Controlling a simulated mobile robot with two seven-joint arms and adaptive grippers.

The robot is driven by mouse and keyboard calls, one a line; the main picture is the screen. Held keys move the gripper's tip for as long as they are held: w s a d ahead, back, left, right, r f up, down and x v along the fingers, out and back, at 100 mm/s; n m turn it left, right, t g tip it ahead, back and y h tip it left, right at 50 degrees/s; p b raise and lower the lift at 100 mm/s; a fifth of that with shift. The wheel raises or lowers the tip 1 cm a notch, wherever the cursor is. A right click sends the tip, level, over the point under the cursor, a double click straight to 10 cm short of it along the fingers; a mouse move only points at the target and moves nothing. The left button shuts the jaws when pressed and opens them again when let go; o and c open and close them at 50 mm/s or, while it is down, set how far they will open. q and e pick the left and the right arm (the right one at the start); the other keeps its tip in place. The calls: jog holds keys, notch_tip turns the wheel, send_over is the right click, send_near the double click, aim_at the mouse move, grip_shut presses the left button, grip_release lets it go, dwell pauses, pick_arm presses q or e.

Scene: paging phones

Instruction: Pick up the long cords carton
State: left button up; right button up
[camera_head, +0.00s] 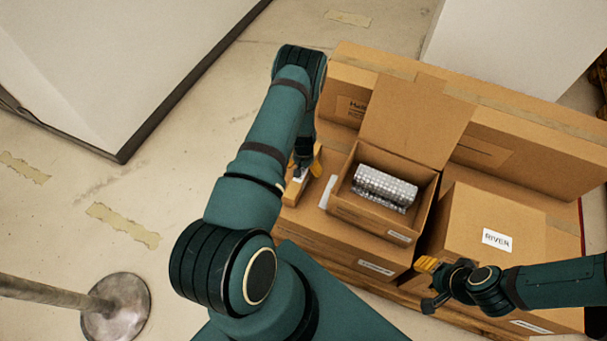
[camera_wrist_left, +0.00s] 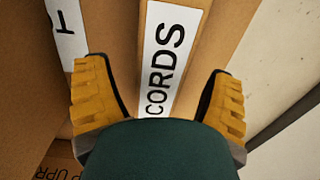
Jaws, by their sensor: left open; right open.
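The long cords carton (camera_head: 294,192) is a narrow brown box at the left edge of the stacked boxes, partly hidden by my left arm in the head view. In the left wrist view its white label reading CORDS (camera_wrist_left: 163,55) lies between the fingers. My left gripper (camera_head: 306,168) is open over the carton, one finger on each side in the left wrist view (camera_wrist_left: 154,76). I cannot tell whether the fingers touch it. My right gripper (camera_head: 431,283) is open and empty, near the front left of the RIVER box.
An open carton (camera_head: 370,220) holding a silver bubble-wrapped roll (camera_head: 384,187) stands right of the cords carton. The RIVER box (camera_head: 500,220) is farther right, with long boxes behind. A metal post base (camera_head: 118,308) stands at lower left. The floor on the left is mostly clear.

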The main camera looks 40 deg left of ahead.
pick_arm(q)
notch_tip(320, 180, down, 3)
jog(key=shift+r+b, duration=0.1)
jog(key=shift+b, duration=0.2)
jog(key=c, duration=1.4)
jog(key=shift+r, duration=0.1)
